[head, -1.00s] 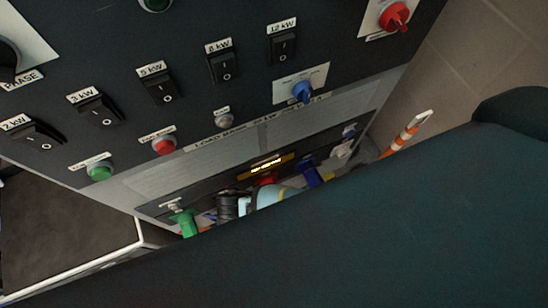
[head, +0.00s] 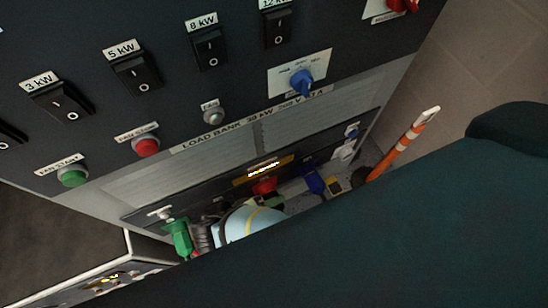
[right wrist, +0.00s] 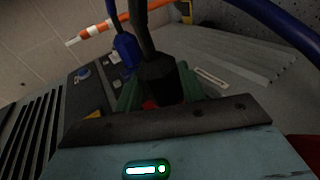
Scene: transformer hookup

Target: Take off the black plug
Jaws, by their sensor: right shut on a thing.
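The black plug (right wrist: 160,78) fills the middle of the right wrist view, with its dark cable running up. My right gripper (right wrist: 158,92) is shut on it; dark green fingers show on both sides. In the head view, the black plug (head: 202,238) shows beside the green plug (head: 180,238), left of my light blue right gripper body. It looks drawn out from the panel's lower strip, but its far end is hidden. My left gripper is not in view.
The load bank panel (head: 215,160) has switches above and a connector strip below. A red connector (head: 265,186) and a blue plug (head: 313,182) sit on the strip. An orange-white post (head: 404,145) stands at right. A dark green surface covers the lower right.

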